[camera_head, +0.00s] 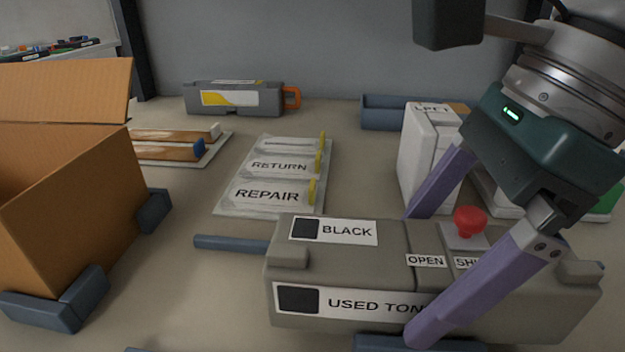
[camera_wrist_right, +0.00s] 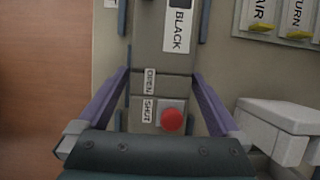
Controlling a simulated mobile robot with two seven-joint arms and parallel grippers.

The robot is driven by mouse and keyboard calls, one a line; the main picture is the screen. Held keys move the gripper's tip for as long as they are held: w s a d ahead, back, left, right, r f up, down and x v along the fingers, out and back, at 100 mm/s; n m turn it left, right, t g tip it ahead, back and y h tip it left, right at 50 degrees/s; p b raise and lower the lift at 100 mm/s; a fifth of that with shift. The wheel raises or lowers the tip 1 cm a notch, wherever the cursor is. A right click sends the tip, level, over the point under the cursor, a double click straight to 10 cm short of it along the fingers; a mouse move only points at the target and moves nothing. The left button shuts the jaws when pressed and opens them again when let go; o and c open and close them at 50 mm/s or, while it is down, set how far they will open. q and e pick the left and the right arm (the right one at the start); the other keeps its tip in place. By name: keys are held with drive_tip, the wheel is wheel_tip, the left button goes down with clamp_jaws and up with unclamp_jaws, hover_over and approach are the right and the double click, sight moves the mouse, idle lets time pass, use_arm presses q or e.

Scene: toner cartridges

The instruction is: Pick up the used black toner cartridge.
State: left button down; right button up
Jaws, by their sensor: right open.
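The used black toner cartridge (camera_head: 390,262) is a long grey block in front of me, labelled BLACK and "USED TON…", with OPEN and SHUT labels and a red knob (camera_head: 470,221) on top. It also shows in the wrist view (camera_wrist_right: 160,88), running away from the gripper. My right gripper (camera_head: 415,278) is open, with one purple finger on the far side of the cartridge and one on the near side, which hides part of the front label. In the wrist view the fingers flank its body; contact cannot be told. My left gripper is out of view.
An open cardboard box (camera_head: 70,215) stands at left between blue blocks. A card of RETURN and REPAIR tags (camera_head: 228,205) lies behind the cartridge. A white LEFT-labelled box (camera_head: 418,160) stands close behind the right gripper. A yellow-labelled grey cartridge (camera_head: 235,98) lies by the wall.

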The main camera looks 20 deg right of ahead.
drive_tip(key=shift+c, duration=0.2)
drive_tip(key=c, duration=1.5)
clamp_jaws()
drive_tip(key=shift+r, duration=0.1)
